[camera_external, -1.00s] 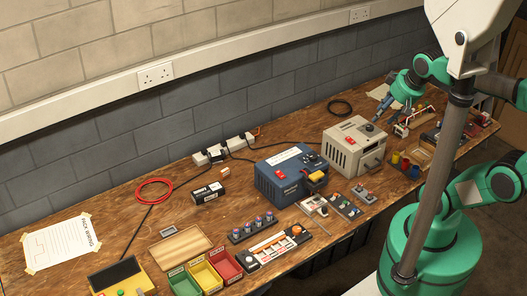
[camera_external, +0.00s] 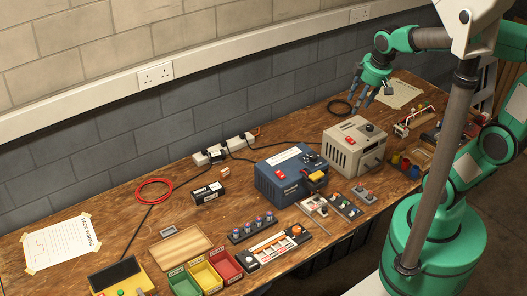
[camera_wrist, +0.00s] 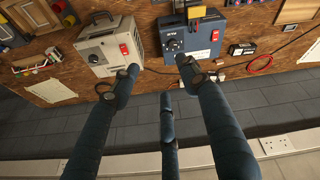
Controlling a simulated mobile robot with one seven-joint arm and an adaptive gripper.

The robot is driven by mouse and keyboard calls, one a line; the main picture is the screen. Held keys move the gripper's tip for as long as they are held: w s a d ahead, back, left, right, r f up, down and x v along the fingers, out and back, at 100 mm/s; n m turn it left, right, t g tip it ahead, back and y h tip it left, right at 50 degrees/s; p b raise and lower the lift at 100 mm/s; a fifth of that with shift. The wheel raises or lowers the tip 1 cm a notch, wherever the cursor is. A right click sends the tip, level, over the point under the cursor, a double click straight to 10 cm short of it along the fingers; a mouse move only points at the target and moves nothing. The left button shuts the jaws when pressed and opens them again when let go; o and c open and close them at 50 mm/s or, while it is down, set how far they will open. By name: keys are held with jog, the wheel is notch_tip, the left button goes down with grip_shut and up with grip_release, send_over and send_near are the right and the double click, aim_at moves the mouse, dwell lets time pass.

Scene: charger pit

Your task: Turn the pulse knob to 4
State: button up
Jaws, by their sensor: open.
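A beige charger box (camera_external: 345,152) stands on the bench with a dark round knob (camera_external: 370,127) and a red switch on top. A blue charger box (camera_external: 283,183) with a dark knob (camera_external: 312,158) and red switch stands to its left. In the wrist view, the beige box's knob (camera_wrist: 93,58) and the blue box's knob (camera_wrist: 173,46) both show. The lettering and pointer settings are too small to read, so I cannot tell which is the pulse knob. My gripper (camera_external: 369,98) is open and empty, raised above the bench behind the beige box, touching neither knob.
Left of the boxes are a power strip (camera_external: 222,150), a red cable coil (camera_external: 154,190) and small open bins (camera_external: 205,277). The block wall runs close behind the bench.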

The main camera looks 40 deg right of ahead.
jog(key=w+a+f+n+g+p, duration=0.2)
jog(key=w+f+n+p, duration=0.35)
jog(key=w, duration=0.45)
jog(key=n+g+p, duration=0.2)
jog(key=n+p, duration=0.2)
jog(key=n, duration=0.4)
send_over(313, 156)
notch_tip(313, 156, down, 11)
jog(key=shift+d+f, duration=0.1)
jog(key=shift+f, duration=0.1)
jog(key=shift+f, duration=0.1)
notch_tip(313, 156, down, 14)
jog(key=shift+r+b, duration=0.2)
jog(key=shift+b, duration=0.7)
grip_shut()
